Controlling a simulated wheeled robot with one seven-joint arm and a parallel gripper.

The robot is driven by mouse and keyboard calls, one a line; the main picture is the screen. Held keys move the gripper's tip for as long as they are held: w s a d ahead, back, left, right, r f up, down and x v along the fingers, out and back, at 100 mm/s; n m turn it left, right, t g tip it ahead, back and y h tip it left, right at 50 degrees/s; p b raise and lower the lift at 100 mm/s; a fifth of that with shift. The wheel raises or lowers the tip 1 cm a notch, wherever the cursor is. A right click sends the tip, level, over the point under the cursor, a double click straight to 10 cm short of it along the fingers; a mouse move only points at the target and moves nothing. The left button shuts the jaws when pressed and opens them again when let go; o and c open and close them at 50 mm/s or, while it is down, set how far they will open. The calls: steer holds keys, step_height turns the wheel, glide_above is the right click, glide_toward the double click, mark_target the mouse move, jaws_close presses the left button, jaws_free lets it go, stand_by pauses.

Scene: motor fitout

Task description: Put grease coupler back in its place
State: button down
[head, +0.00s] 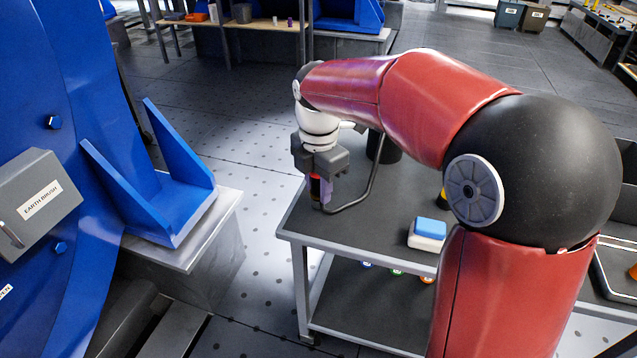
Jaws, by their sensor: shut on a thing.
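My gripper (320,183) is above the left corner of the grey cart, pointing down. A dark curved hose or rod (369,186) runs from near a black cylinder (384,149) on the cart to just below the held piece. I cannot tell whether it joins the piece, or whether the piece touches the cart top. No marked place for the coupler is clear in this view.
The grey cart top (384,225) also holds a blue-and-white block (428,233) and a partly hidden yellow-and-black item (443,198). My arm covers its right side. A blue bracket (160,195) on a metal plinth and a grey earth brush box (38,200) are left. Floor separates them.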

steer(key=shift+f, duration=0.35)
steer(key=c, duration=1)
jaws_free()
steer(key=shift+c, duration=0.2)
step_height(320, 180, up, 8)
steer(key=shift+f+p, duration=0.1)
steer(key=shift+p, duration=0.3)
steer(key=shift+s, duration=0.1)
